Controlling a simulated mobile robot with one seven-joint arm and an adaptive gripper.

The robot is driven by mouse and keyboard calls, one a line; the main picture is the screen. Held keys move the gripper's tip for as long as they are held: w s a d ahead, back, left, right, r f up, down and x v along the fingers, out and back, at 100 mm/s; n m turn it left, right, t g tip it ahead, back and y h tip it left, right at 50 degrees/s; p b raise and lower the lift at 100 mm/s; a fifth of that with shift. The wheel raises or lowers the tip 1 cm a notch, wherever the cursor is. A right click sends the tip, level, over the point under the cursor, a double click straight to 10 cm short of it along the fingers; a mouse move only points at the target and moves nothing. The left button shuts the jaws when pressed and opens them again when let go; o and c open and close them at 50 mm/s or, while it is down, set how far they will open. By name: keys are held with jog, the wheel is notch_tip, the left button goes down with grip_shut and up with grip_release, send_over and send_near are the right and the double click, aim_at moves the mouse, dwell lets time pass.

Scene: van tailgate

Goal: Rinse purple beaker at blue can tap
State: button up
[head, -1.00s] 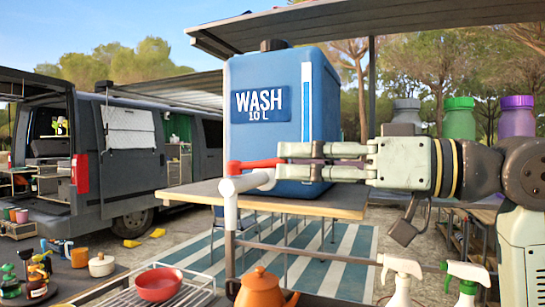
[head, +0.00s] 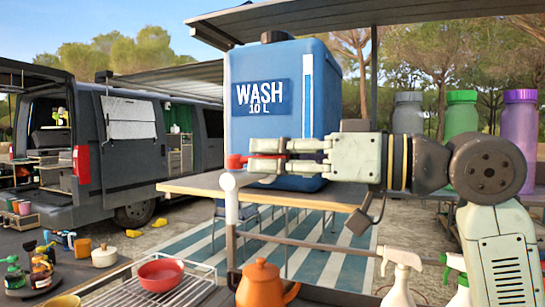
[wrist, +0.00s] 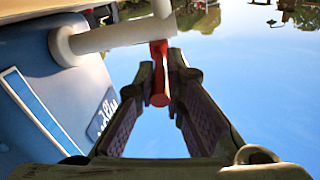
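The blue can (head: 262,120), marked WASH 10 L, stands on a table. Its white tap (head: 231,182) points down at the can's lower left and has a red lever (head: 237,161). My gripper (head: 256,157) is level at the lever, fingers pointing left. In the wrist view, the lever (wrist: 160,75) lies between the close-set fingertips (wrist: 161,65), which appear shut on it. The white tap pipe (wrist: 110,38) runs just beyond. The purple beaker (head: 519,125), a bottle-shaped vessel, stands at the far right, away from my gripper. I cannot make out any water.
Green (head: 461,115) and grey (head: 408,113) vessels stand left of the purple one. Below the tap are a wire rack with a red bowl (head: 162,275), an orange teapot (head: 265,284) and spray bottles (head: 402,275). A van (head: 120,140) is behind on the left.

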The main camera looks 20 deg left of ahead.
grip_shut()
jog(key=shift+s, duration=0.1)
dwell(0.3)
jog(key=shift+s+a+m+t+h+b, duration=0.15)
jog(key=shift+s+m+t+b, duration=0.1)
jog(key=shift+m+t, duration=0.45)
jog(key=shift+s+d+m+t+h+b, duration=0.1)
jog(key=shift+s+m+t+h+b, duration=0.2)
jog(key=shift+t, duration=0.75)
jog(key=shift+s+a+m+t+h+b, duration=0.1)
jog(key=shift+s+m+t+b, duration=0.1)
jog(key=shift+m+t, duration=0.55)
jog(key=o, duration=0.6)
grip_release()
jog(key=shift+c, duration=0.2)
